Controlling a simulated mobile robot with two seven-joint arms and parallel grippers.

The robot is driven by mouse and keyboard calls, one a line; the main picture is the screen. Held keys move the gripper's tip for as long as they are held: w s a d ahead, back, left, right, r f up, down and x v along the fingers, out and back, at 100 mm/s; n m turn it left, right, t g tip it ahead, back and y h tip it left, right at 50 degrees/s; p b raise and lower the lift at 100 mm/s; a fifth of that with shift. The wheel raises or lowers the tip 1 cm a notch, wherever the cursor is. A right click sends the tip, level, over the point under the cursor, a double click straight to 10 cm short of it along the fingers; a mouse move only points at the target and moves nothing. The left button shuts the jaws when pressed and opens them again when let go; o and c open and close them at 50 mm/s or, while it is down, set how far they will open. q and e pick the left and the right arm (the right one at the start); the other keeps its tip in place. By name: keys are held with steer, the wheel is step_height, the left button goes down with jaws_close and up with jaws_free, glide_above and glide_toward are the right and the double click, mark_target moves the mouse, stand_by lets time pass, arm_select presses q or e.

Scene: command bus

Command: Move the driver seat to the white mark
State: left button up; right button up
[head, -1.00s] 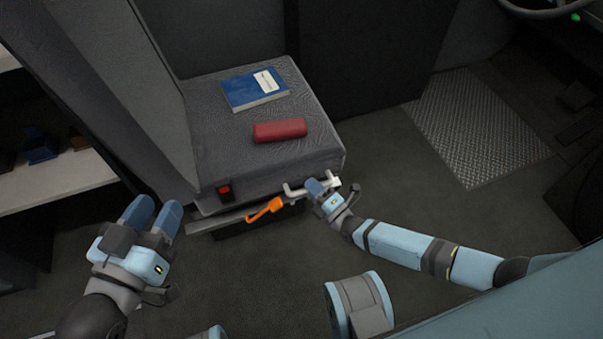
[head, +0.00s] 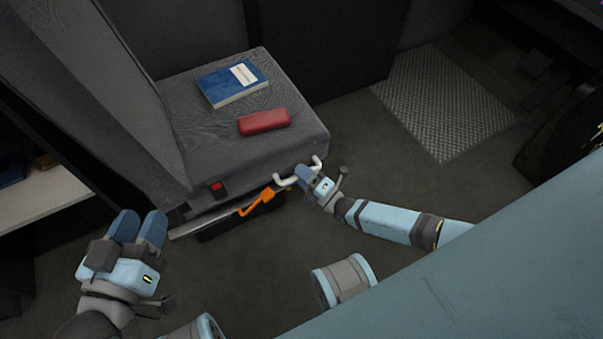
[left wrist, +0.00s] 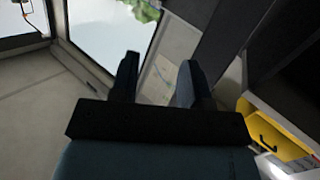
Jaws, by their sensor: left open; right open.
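The driver seat (head: 185,122) is grey, with its backrest (head: 95,95) at the left. A white bar handle (head: 317,164) and an orange lever (head: 257,201) sit under its cushion edge, above a metal rail (head: 205,221). My right gripper (head: 303,173) is open at the white handle, with its fingers overlapping the bar; whether they touch it is unclear. My left gripper (head: 138,226) is open and empty, left of the rail and apart from the seat. Its fingers also show in the left wrist view (left wrist: 157,82). I cannot make out the white mark.
A blue book (head: 233,83) and a red case (head: 264,122) lie on the cushion. A white shelf (head: 50,195) stands at the left. A ridged metal floor plate (head: 440,105) lies at the right. The floor between seat and plate is clear. The left wrist view shows a yellow box (left wrist: 265,130).

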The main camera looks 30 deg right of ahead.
arm_select(q)
steer(key=shift+a+r+n+t+p, duration=0.15)
steer(key=shift+r+t+p, duration=0.4)
steer(key=shift+r+p, duration=0.5)
steer(key=shift+r+n+t+p, duration=0.15)
steer(key=shift+r+t+p, duration=0.45)
steer(key=shift+r, duration=0.85)
arm_select(e)
steer(key=v, duration=1.3)
steer(key=shift+s+d, duration=0.15)
steer(key=shift+s, duration=0.15)
arm_select(q)
steer(key=shift+s+f, duration=0.1)
arm_select(e)
steer(key=shift+s, duration=0.1)
